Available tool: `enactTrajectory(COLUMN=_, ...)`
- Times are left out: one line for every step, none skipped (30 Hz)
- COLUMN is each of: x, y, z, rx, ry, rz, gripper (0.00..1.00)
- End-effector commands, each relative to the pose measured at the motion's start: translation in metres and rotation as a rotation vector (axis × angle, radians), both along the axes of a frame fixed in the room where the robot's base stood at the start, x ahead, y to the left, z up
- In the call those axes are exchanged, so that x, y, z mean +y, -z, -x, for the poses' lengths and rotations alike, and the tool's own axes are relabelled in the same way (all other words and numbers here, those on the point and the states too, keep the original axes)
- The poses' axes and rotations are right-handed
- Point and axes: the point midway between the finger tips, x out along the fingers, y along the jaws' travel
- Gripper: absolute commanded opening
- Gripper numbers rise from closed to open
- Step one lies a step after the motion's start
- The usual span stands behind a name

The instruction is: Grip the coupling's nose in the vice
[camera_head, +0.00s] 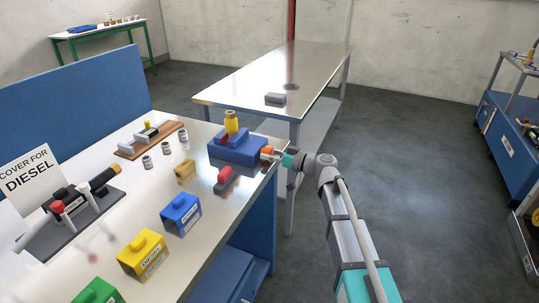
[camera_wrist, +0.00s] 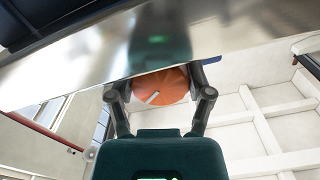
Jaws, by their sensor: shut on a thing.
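The blue vice (camera_head: 240,149) stands at the right end of the near bench. The yellow coupling (camera_head: 231,123) stands upright at the vice's top, its lower end hidden among the jaws; I cannot tell how tightly it is held. My gripper (camera_head: 272,154) is at the vice's right side, by the bench edge, shut on an orange knob (camera_head: 266,150). In the wrist view the orange knob (camera_wrist: 160,86) is round, with a pale mark on its face, and sits between the two dark fingers of my gripper (camera_wrist: 160,92).
A red-and-grey tool (camera_head: 225,178) and a small yellow piece (camera_head: 185,169) lie before the vice. Blue (camera_head: 181,214), yellow (camera_head: 143,254) and green (camera_head: 96,292) covers line the bench front. A steel table (camera_head: 250,80) with a grey block (camera_head: 275,98) stands behind.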

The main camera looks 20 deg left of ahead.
Motion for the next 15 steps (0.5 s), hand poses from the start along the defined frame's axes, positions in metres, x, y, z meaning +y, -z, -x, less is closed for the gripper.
enactTrajectory(x=0.0007, y=-0.0004, z=-0.0003, rx=0.0, ry=-0.001, rz=-0.001, gripper=0.19)
enactTrajectory(x=0.0007, y=-0.0004, z=-0.0003, rx=0.0, ry=-0.001, rz=-0.001, gripper=0.19)
enactTrajectory(x=0.0007, y=-0.0004, z=-0.0003, rx=0.0, ry=-0.001, rz=-0.001, gripper=0.69)
enactTrajectory(x=0.0007, y=-0.0004, z=-0.0003, rx=0.0, ry=-0.001, rz=-0.001, gripper=0.74)
enactTrajectory(x=0.0006, y=-0.0003, z=-0.0003, rx=0.0, ry=-0.001, rz=-0.001, gripper=0.8)
enactTrajectory(x=0.0006, y=-0.0003, z=-0.0003, rx=-0.001, ry=-0.001, rz=-0.001, gripper=0.87)
enactTrajectory(x=0.0005, y=-0.0003, z=-0.0002, rx=-0.001, ry=-0.001, rz=-0.001, gripper=0.93)
enactTrajectory(x=0.0005, y=-0.0002, z=-0.0003, rx=-0.001, ry=-0.001, rz=-0.001, gripper=0.98)
enactTrajectory(x=0.0004, y=-0.0002, z=-0.0003, rx=-0.001, ry=0.0, rz=-0.001, gripper=1.0)
enactTrajectory(x=0.0004, y=-0.0003, z=-0.0002, rx=-0.001, ry=0.0, rz=-0.001, gripper=1.0)
enactTrajectory(x=0.0004, y=-0.0002, z=-0.0002, rx=-0.001, ry=0.0, rz=-0.001, gripper=1.0)
enactTrajectory(x=0.0003, y=-0.0002, z=-0.0002, rx=-0.001, ry=0.0, rz=-0.001, gripper=1.0)
enactTrajectory(x=0.0003, y=-0.0002, z=-0.0002, rx=-0.001, ry=0.0, rz=-0.001, gripper=1.0)
enactTrajectory(x=0.0003, y=-0.0002, z=-0.0002, rx=-0.001, ry=0.0, rz=-0.001, gripper=1.0)
enactTrajectory(x=0.0003, y=-0.0002, z=-0.0002, rx=-0.001, ry=0.0, rz=-0.001, gripper=1.0)
